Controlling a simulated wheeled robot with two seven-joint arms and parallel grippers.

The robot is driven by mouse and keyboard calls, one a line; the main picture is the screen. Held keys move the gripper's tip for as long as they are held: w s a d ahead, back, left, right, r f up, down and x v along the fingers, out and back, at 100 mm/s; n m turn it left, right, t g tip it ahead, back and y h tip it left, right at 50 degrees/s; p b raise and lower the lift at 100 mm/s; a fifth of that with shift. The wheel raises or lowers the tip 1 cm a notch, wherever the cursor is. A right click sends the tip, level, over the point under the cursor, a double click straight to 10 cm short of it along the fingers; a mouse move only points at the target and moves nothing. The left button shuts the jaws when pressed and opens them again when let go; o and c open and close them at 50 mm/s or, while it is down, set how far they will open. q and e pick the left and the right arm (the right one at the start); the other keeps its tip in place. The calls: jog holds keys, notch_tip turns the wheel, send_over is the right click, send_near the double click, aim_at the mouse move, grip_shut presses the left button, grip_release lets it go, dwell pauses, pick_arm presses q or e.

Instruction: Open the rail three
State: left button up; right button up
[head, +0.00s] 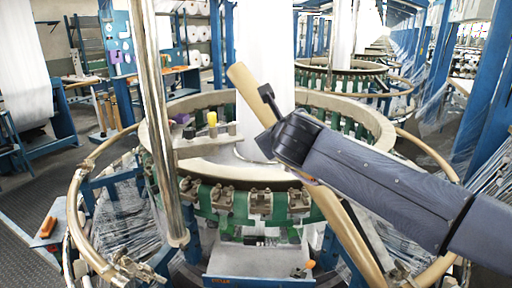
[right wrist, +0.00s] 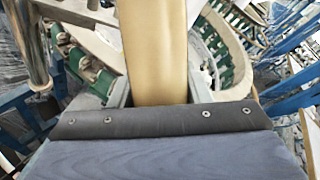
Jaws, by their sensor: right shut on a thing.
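A tan rail (head: 343,232) slants across the front of the near circular loom (head: 218,172), from lower right up to a free upper end at the centre. My right gripper (head: 272,122) is shut on this rail near its upper end, above the loom ring. My arm hides the rail's middle. I cannot tell by any label whether this is rail three. My left gripper is not in view.
Another tan rail (head: 78,205) curves round the loom's left, and one more (head: 428,152) round its right. A steel post (head: 158,130) stands at front left. A yellow spool (head: 212,119) sits inside the ring. Blue frames (head: 488,100) stand at right. Floor shows at far left.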

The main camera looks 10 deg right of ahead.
jog(key=shift+w+d+r, duration=0.1)
jog(key=shift+d+r, duration=0.15)
jog(key=shift+d, duration=0.25)
jog(key=shift+w+d+r, duration=0.1)
jog(key=shift+d+r, duration=0.1)
jog(key=shift+d, duration=0.3)
jog(key=o, duration=1.4)
jog(key=b+v, duration=0.1)
jog(key=v, duration=0.7)
jog(key=shift+b, duration=0.4)
jog(key=shift+d, duration=0.15)
